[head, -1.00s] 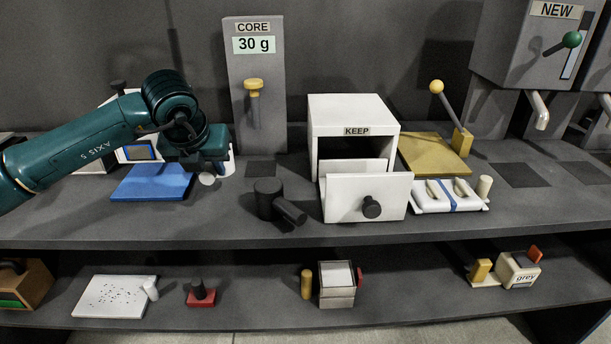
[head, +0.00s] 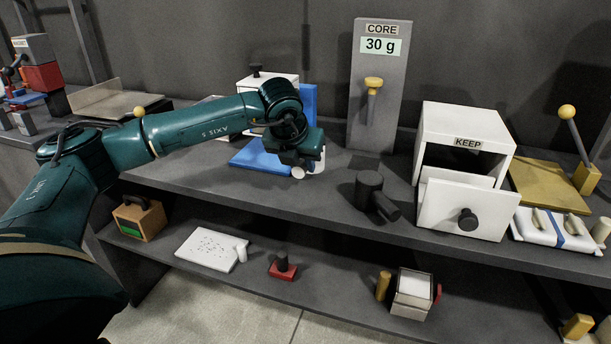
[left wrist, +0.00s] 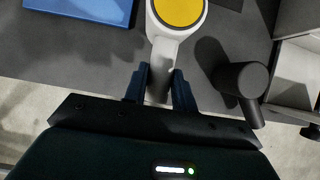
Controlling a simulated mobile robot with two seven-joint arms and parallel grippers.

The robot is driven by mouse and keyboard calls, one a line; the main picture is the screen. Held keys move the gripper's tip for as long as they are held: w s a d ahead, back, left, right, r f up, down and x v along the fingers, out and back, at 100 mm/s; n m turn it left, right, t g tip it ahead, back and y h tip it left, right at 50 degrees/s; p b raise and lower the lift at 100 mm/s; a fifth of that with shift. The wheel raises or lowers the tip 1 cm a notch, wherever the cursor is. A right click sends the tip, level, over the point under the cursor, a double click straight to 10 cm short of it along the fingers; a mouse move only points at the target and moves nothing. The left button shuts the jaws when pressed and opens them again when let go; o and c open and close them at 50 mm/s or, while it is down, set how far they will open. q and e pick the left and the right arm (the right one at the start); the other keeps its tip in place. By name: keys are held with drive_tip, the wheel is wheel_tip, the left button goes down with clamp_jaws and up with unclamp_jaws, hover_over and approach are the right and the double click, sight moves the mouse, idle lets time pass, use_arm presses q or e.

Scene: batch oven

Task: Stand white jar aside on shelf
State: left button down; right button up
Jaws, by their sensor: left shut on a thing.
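The white jar (left wrist: 163,48) has a yellow round top and a white side handle. In the left wrist view the handle lies between the fingers of my left gripper (left wrist: 160,85), which is shut on it. In the head view my left gripper (head: 303,163) is over the upper shelf (head: 325,187), at the right edge of a blue mat (head: 262,157). It hides most of the jar there; a white side and the pale handle end show. I cannot tell whether the jar touches the shelf. My right gripper is not in view.
A dark jar (head: 369,188) with a side handle stands to the right, before the CORE post (head: 376,120). Further right is the KEEP box (head: 463,135) with its drawer open. The lower shelf holds a white board (head: 211,249) and a red block (head: 283,271).

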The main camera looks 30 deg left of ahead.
use_arm(q)
drive_tip(key=shift+f, duration=1.9)
drive_tip(key=shift+f, duration=0.2)
drive_tip(key=c, duration=1.1)
unclamp_jaws()
drive_tip(key=shift+c, duration=0.2)
